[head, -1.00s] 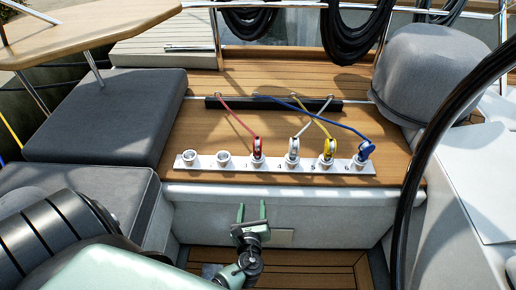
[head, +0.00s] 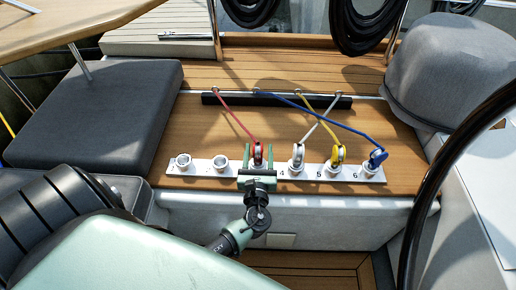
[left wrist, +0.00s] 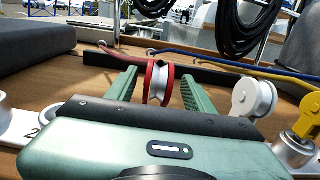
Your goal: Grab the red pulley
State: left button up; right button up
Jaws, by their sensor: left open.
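The red pulley (head: 258,155) stands upright in the third holder from the left on the white strip (head: 199,168), with a red rope running back from it. In the left wrist view the pulley (left wrist: 158,83) shows red rims and a pale groove. My left gripper (head: 259,155) is open, with one green finger on each side of the pulley. In the left wrist view the fingers (left wrist: 158,88) show gaps to the pulley on both sides. The pulley's base and holder are hidden behind the gripper body. My right gripper is not seen.
White (head: 297,153), yellow (head: 337,155) and blue (head: 377,157) pulleys stand to the right, their ropes crossing behind. Two empty holders (head: 183,160) are at left. A black wheel rim (head: 440,180) is at right, a grey cushion (head: 100,110) at left.

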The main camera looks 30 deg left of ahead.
pick_arm(q)
jog(key=x, duration=0.3)
jog(key=shift+s+a+f, duration=0.1)
jog(key=shift+w+a, duration=0.15)
jog(key=shift+w, duration=0.15)
grip_shut()
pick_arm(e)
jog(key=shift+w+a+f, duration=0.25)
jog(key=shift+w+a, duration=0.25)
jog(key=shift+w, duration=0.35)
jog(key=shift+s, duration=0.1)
